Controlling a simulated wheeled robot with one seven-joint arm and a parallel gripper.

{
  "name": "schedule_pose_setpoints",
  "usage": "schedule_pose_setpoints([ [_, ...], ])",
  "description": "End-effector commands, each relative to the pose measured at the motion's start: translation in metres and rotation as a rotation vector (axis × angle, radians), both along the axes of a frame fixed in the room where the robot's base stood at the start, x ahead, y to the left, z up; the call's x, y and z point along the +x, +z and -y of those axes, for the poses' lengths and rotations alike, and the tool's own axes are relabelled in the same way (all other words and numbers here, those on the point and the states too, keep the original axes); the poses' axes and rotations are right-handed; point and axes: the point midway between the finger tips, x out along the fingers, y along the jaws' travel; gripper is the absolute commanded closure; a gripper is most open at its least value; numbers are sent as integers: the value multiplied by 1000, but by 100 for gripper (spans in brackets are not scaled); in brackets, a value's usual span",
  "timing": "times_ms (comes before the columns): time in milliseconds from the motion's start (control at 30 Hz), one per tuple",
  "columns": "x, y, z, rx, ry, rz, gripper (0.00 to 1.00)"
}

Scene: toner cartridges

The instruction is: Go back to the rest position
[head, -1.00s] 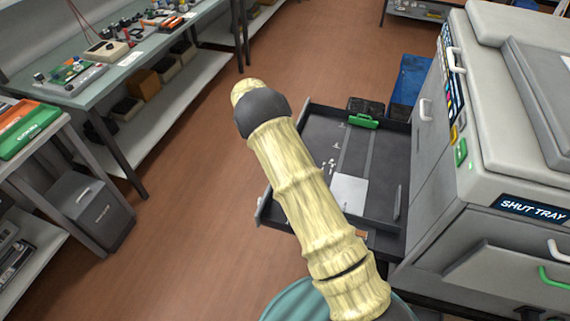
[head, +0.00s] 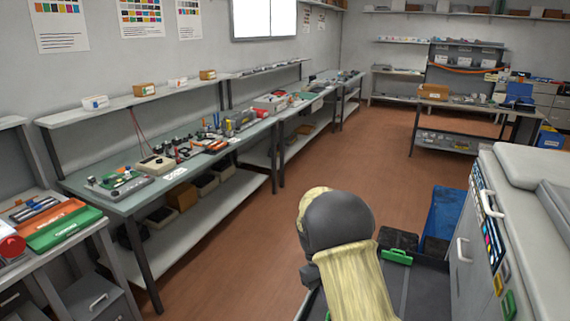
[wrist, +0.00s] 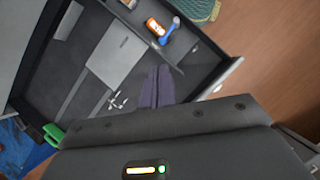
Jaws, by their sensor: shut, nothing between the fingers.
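My gripper (wrist: 157,86) shows in the wrist view as two dark fingers side by side, shut and empty. It is above the open dark tray (wrist: 35,85) of the machine; I cannot tell how high. My arm, with a yellowish sleeve and a dark grey joint, rises at the bottom centre of the head view. It hides the gripper and much of the tray there. The grey machine (head: 485,215) stands at the right, its tray (head: 428,288) pulled out.
A green handle (head: 397,257) marks the tray's far end, beside a blue bin (head: 442,215). A long workbench (head: 135,203) with tools runs along the left wall. Brown floor (head: 215,262) lies open between bench and tray. An orange item (wrist: 156,27) lies in the tray.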

Motion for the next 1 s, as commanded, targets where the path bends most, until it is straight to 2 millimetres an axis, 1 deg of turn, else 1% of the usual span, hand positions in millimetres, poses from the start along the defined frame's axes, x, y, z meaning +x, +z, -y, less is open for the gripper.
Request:
schedule_pose_setpoints([
  [33,-9,9,5,21,-31,42,100],
  [100,-19,17,10,44,-69,103,100],
  [267,-47,34,19,94,-155,237,100],
  [400,-75,47,26,131,-230,356,100],
  [467,-87,52,28,146,-263,408,100],
  [600,-119,61,32,175,-338,528,100],
  [733,-147,66,35,194,-397,629,100],
  [833,-160,68,36,202,-425,679,100],
  [900,-164,68,37,204,-436,696,100],
  [1000,-165,68,37,206,-439,701,100],
])
